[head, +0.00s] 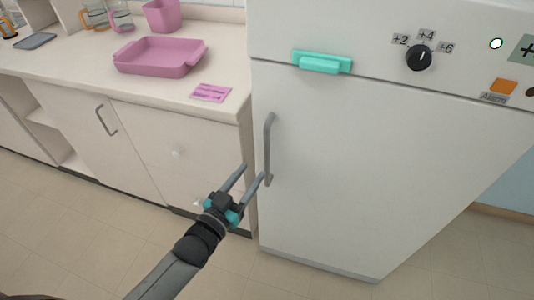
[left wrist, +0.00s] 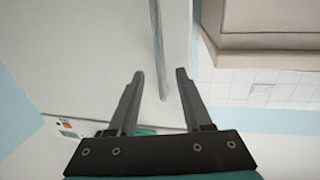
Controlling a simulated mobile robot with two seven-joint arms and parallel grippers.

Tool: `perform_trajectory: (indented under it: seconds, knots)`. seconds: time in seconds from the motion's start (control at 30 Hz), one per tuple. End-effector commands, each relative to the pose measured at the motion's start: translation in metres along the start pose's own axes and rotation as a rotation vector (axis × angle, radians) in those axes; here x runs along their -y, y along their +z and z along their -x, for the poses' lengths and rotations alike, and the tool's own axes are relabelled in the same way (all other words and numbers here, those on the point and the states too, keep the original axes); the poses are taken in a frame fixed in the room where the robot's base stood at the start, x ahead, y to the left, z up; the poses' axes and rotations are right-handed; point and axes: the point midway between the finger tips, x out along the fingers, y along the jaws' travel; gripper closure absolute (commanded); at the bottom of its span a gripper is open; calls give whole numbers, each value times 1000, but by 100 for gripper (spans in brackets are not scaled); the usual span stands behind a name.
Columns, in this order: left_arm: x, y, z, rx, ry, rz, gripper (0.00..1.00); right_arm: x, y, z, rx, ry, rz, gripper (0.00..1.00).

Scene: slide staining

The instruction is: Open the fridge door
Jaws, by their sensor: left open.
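The white fridge door (head: 340,170) is shut, below a control panel with a black dial. Its grey vertical bar handle (head: 268,148) is on the door's left edge. My left gripper (head: 254,172) is open and empty, its fingers pointing up toward the lower part of the handle. The right finger appears close to the handle's lower end; I cannot tell whether it touches. In the left wrist view, the open fingers (left wrist: 158,76) face the handle (left wrist: 158,50), which runs between or just beyond the fingertips. My right gripper is not in view.
A counter (head: 60,72) with cabinets stands left of the fridge, holding a pink tray (head: 160,57), a pink card (head: 211,93), a pink container (head: 162,16) and glass jugs. A teal handle-like piece (head: 322,63) is on the upper fridge front. The tiled floor in front is clear.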

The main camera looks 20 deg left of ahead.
Motion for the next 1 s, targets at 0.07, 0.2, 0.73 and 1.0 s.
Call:
perform_trajectory:
  seconds: [0.07,0.2,0.73,1.0]
  knots:
    - [0,0,-16,-3,0,0,50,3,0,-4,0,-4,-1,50]
    - [0,1,-40,-2,0,1,50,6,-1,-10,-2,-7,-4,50]
    - [0,1,-88,2,0,1,50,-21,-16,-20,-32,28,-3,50]
    - [0,1,-88,2,0,1,55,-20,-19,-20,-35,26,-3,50]
